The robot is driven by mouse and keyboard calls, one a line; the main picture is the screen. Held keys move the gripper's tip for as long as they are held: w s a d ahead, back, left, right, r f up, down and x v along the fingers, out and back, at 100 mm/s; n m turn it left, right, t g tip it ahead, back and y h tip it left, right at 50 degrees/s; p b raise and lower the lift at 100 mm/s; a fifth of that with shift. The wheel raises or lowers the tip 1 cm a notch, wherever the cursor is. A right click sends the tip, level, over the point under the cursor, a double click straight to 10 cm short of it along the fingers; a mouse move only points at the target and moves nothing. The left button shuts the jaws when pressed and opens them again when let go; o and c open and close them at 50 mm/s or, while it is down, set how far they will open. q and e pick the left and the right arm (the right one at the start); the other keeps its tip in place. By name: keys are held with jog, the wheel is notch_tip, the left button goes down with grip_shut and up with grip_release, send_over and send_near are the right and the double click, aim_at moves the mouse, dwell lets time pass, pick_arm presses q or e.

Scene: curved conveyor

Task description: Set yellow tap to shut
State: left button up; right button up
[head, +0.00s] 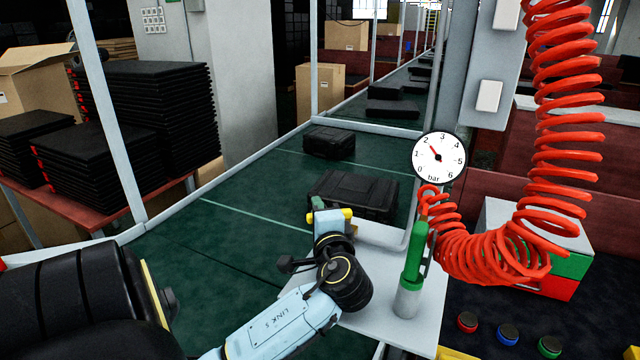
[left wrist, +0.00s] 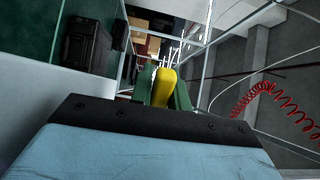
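The yellow tap (head: 346,213) shows in the head view as a short yellow handle end, just right of my left gripper (head: 322,211), by the conveyor's near right edge. In the left wrist view the yellow handle (left wrist: 163,86) lies between the two green fingers of my left gripper (left wrist: 162,95). The handle fills the gap, with a finger close along each side, so the gripper looks shut on it. The tap's body and pipe are hidden behind the gripper. A round pressure gauge (head: 438,157) stands above and to the right, its needle pointing up-left. My right gripper is out of view.
A green-handled tool (head: 414,255) stands upright in a holder on the grey plate (head: 385,318), right of my left wrist. A red coiled hose (head: 560,150) hangs beside it. Black cases (head: 352,194) sit on the green conveyor (head: 235,200) behind the gripper. Coloured buttons (head: 508,333) are lower right.

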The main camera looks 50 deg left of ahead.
pick_arm(q)
jog(key=o, duration=0.4)
jog(key=b+v, duration=0.2)
jog(key=v, duration=1.1)
jog(key=shift+s+d, duration=0.15)
